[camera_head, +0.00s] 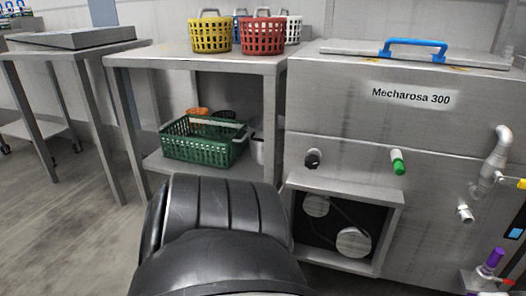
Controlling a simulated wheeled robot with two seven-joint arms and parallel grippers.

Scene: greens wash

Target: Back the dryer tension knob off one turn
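A steel machine labelled Mecharosa 300 (480,110) stands at the right. A dark round knob (313,158) sticks out of its front, left of a green-tipped handle (398,162). Below, a framed opening (393,205) shows two pale pulleys, an upper one (317,205) and a larger lower one (353,242), with a thin dark belt between them. I cannot tell which part is the tension knob; no label marks it. Neither of my grippers is in view. A large black part of my own body fills the lower middle and may hide things behind it.
A steel table (150,57) left of the machine bears a yellow basket (210,36) and a red basket (262,38); a green crate (202,141) is on its lower shelf. Pipes (490,165) and a purple-handled valve (494,258) jut out at right. Floor is clear at left.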

